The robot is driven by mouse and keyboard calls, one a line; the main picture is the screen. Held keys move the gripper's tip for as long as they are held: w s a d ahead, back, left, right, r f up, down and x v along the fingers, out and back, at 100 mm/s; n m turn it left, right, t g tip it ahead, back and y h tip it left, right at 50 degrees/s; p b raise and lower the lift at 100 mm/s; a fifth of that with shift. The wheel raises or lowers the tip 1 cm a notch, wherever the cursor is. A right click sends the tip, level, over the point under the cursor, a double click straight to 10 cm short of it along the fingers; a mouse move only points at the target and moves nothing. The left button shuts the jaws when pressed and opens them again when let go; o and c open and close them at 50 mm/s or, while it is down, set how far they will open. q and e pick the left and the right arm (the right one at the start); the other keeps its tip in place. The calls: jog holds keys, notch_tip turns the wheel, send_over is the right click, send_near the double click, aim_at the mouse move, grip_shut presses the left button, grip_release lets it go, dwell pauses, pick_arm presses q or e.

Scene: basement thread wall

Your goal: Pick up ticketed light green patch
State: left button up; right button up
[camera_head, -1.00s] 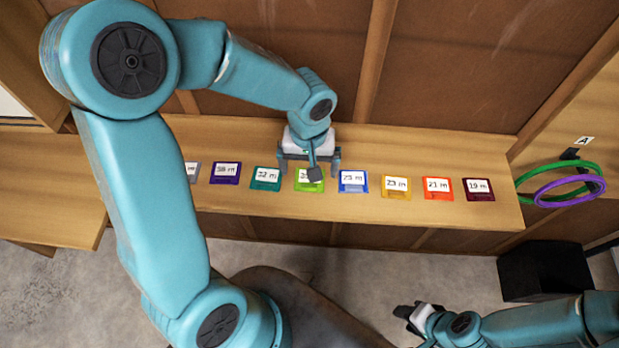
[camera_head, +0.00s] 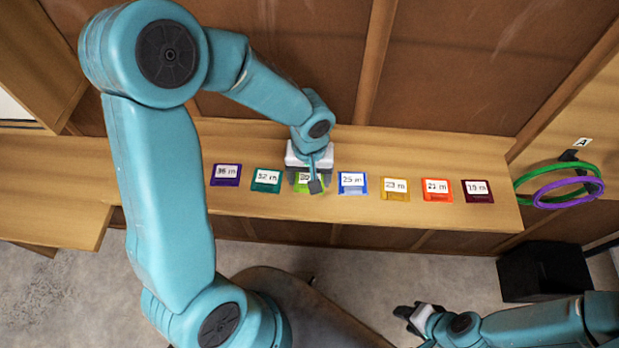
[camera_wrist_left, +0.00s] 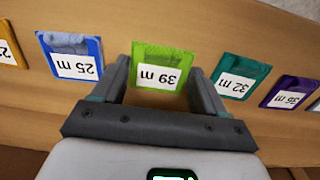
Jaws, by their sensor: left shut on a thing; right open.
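The light green patch (camera_head: 310,187) lies in the row on the wooden shelf and is partly hidden by my left gripper in the head view. In the left wrist view the light green patch (camera_wrist_left: 163,62) carries a white ticket reading 39 m. My left gripper (camera_head: 312,185) is over it, and in the wrist view its two fingers (camera_wrist_left: 160,80) stand on either side of the patch, shut on it. My right gripper (camera_head: 408,316) is open and empty, low at the right, away from the shelf.
On the shelf (camera_head: 480,216), a teal patch (camera_head: 266,180) and a blue patch (camera_head: 352,183) flank the green one closely. Purple (camera_head: 226,175), yellow (camera_head: 395,188), orange (camera_head: 437,189) and dark red (camera_head: 479,190) patches extend the row. Green and purple rings (camera_head: 558,185) hang at the right.

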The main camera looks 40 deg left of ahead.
pick_arm(q)
jog(key=shift+r, duration=0.1)
notch_tip(320, 180, up, 20)
